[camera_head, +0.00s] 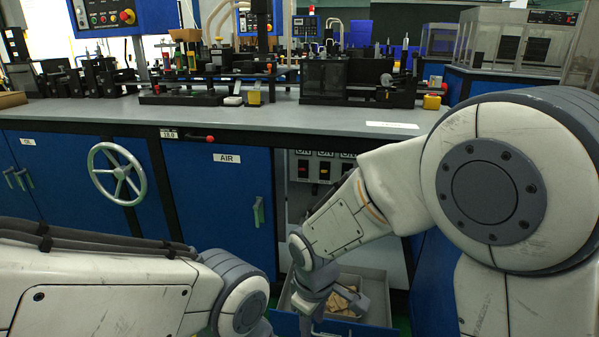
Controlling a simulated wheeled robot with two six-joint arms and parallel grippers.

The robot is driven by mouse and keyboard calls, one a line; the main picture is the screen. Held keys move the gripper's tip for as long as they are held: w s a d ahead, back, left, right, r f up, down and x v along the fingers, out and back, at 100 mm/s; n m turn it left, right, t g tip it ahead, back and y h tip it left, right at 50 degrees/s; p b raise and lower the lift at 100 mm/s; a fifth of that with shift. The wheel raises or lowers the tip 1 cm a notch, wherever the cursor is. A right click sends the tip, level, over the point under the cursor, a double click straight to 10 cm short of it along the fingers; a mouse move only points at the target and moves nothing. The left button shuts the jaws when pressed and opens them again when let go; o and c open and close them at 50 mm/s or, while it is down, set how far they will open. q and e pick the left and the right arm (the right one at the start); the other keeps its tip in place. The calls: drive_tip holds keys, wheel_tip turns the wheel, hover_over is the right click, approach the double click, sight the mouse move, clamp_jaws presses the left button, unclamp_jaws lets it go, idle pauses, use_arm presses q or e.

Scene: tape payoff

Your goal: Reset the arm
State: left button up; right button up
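My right arm reaches in from the right and bends down to the lower middle. Its gripper (335,305) is at the bottom, over an open drawer or box (375,279) with tan pieces (338,301) in it. I cannot make out its fingertips clearly, nor whether it touches the pieces. My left arm lies low across the bottom left, with its end joint near the bottom edge. My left gripper is out of the frame.
A long grey bench (270,117) with blue doors stands ahead, carrying machines such as a black unit (325,78). A handwheel (117,174) and a red-knobbed lever (209,139) stick out from its front. A control panel (110,15) hangs at upper left.

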drive_tip(key=s+d+r+m, duration=0.1)
drive_tip(key=s+r, duration=0.1)
drive_tip(key=s, duration=0.4)
drive_tip(key=s+r+m+g+y, duration=0.1)
drive_tip(key=s+r, duration=0.1)
drive_tip(key=s, duration=0.4)
drive_tip(key=s+d+r+m, duration=0.1)
drive_tip(key=s+r, duration=0.2)
drive_tip(key=s, duration=0.2)
wheel_tip(320, 180, up, 35)
drive_tip(key=p, duration=3.6)
drive_tip(key=shift+r, duration=0.2)
drive_tip(key=shift+d, duration=0.1)
